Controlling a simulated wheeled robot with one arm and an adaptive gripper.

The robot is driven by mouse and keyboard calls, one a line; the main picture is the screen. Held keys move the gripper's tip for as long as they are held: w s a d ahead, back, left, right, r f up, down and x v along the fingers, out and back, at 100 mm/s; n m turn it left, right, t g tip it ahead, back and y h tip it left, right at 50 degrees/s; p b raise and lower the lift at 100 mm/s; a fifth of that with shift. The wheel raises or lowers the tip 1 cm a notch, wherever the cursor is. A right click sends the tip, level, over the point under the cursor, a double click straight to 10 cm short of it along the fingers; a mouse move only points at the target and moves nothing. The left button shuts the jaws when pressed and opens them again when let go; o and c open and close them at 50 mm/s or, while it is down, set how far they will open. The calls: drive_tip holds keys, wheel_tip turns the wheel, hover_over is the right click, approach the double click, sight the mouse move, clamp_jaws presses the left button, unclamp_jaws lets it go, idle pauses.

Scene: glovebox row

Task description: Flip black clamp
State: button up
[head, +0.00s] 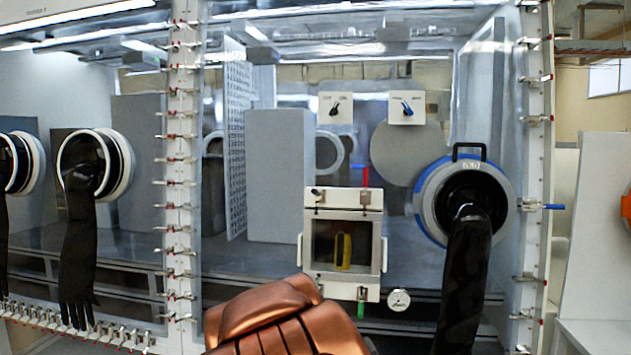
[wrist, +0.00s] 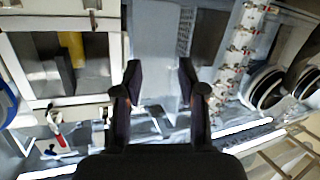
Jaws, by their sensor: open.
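My gripper (wrist: 157,82) is open and empty in the wrist view, its two dark fingers apart in front of the glovebox front. The wrist picture is upside down relative to the head view. A small dark-tipped clamp (head: 318,195) sits at the top left of the small framed hatch (head: 312,240) in the head view. It may be the black clamp, but it is too small to be sure. A red-handled clamp (head: 365,175) stands up at the hatch's top right and also shows in the wrist view (wrist: 57,132). My gripper itself is hidden in the head view.
A yellow object (head: 343,250) shows inside the hatch. A green handle (head: 361,309) and a round gauge (head: 398,300) are below it. A blue-ringed glove port (head: 428,205) is right, with its black glove (head: 463,285) hanging down. A post (head: 180,150) carries several small clamps.

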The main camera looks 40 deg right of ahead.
drive_tip(key=d+r+t+h+p, duration=0.1)
drive_tip(key=d+r+h+p, duration=0.15)
drive_tip(key=d+r, duration=0.5)
drive_tip(key=m+t+h+p, duration=0.1)
drive_tip(key=t+h, duration=0.1)
drive_tip(key=h, duration=0.3)
approach(316, 195)
drive_tip(key=x, duration=0.3)
drive_tip(key=shift+p+x, duration=0.85)
drive_tip(key=shift+x, duration=3.05)
drive_tip(key=shift+r, duration=0.1)
drive_tip(key=shift+c, duration=0.2)
clamp_jaws()
